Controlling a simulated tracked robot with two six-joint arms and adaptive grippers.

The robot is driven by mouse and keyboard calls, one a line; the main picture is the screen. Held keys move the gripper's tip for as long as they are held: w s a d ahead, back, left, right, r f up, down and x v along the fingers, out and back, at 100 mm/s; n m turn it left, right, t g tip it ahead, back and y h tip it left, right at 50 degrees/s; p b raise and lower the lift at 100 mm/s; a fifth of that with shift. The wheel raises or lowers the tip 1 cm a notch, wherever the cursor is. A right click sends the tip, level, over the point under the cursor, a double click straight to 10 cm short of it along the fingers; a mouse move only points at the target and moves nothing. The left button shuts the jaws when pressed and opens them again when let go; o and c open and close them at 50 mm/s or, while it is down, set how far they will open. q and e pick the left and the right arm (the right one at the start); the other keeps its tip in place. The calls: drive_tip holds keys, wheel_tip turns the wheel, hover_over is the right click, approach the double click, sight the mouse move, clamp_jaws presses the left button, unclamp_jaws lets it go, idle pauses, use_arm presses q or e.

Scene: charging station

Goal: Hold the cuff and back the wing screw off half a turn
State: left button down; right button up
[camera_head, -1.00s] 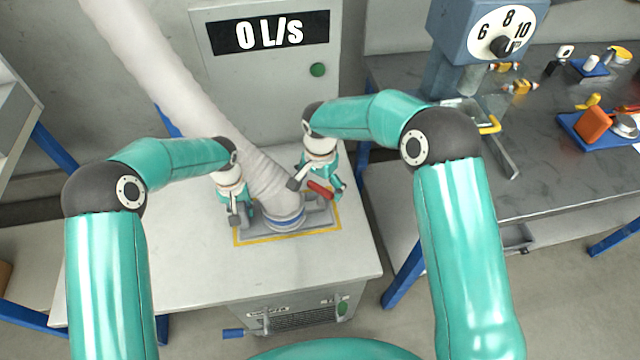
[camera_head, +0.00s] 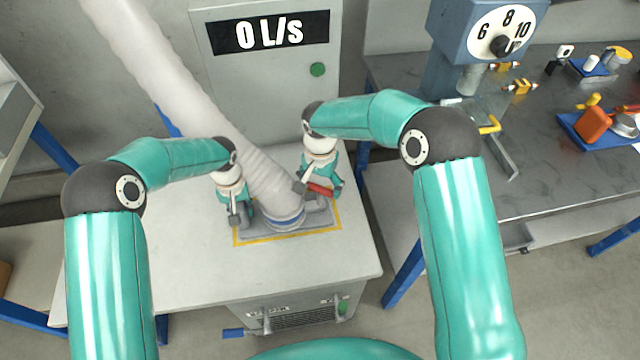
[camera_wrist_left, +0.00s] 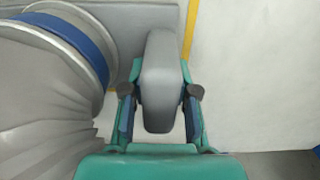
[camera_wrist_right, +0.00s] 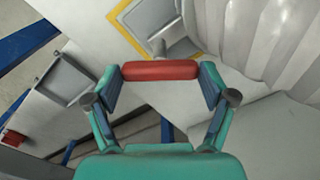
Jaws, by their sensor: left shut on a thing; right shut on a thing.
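The ribbed hose's cuff (camera_head: 285,222), with a blue band, stands on a grey base plate inside a yellow outline. The blue band (camera_wrist_left: 88,38) also shows in the left wrist view. My left gripper (camera_head: 238,216) is shut on a grey upright lug (camera_wrist_left: 160,85) beside the cuff, one finger on each side. My right gripper (camera_head: 319,188) is shut on a red bar (camera_wrist_right: 160,70), apparently the wing screw's wing, to the right of the cuff. The red bar (camera_head: 320,189) spans between its fingers.
The hose (camera_head: 165,70) rises to the upper left between my arms. Behind the table (camera_head: 190,275) a grey cabinet carries a display (camera_head: 268,33) reading 0 L/S and a green button (camera_head: 318,69). A bench (camera_head: 430,190) with a dial device (camera_head: 470,40) stands right.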

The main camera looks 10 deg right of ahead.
drive_tip(key=n, duration=1.2)
drive_tip(key=shift+n, duration=0.3)
drive_tip(key=n, duration=0.4)
idle(0.4)
drive_tip(key=o, duration=1)
